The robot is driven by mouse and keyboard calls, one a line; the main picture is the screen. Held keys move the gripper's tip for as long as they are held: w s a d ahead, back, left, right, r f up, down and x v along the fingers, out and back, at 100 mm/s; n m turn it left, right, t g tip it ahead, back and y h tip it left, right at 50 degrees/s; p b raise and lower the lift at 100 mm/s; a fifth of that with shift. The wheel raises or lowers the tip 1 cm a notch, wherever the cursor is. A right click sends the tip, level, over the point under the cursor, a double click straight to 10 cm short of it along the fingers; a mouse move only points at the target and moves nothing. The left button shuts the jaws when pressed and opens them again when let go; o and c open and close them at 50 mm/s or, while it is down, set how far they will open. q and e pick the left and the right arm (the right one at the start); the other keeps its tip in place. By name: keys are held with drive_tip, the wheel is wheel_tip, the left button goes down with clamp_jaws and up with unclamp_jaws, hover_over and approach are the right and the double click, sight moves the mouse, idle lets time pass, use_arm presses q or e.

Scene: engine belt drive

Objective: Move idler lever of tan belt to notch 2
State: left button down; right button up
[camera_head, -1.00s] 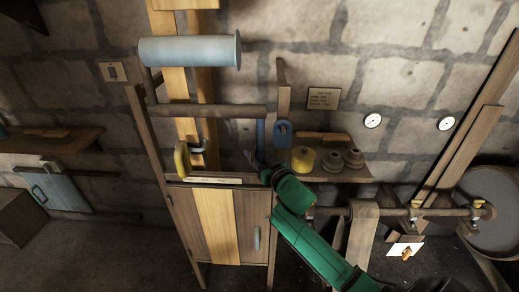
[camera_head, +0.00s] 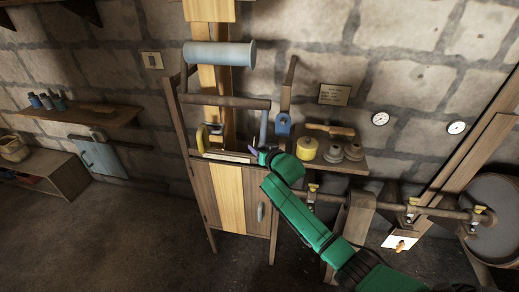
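The wide tan belt (camera_head: 207,80) runs upright past a pale blue-grey roller (camera_head: 220,54) and into the wooden cabinet (camera_head: 230,198). A yellow handle (camera_head: 201,137), which looks like the idler lever's grip, stands at the left end of a pale marked strip (camera_head: 227,157) on the cabinet top. The notch marks are too small to read. My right gripper (camera_head: 257,154) is near the strip's right end, apart from the yellow handle. Its fingers are small and partly hidden by my green wrist, so I cannot tell whether they are open. My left gripper is out of view.
A shelf (camera_head: 345,163) right of the cabinet holds a yellow spool (camera_head: 306,149) and brown spools (camera_head: 353,151). A blue-headed upright piece (camera_head: 283,123) stands behind my wrist. A horizontal shaft (camera_head: 435,210) runs at right.

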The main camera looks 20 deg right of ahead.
drive_tip(key=shift+s+r, duration=0.15)
drive_tip(key=shift+s, duration=0.05)
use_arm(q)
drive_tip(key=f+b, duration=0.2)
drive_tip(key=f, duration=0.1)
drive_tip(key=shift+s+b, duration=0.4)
use_arm(e)
drive_tip(key=v, duration=1.4)
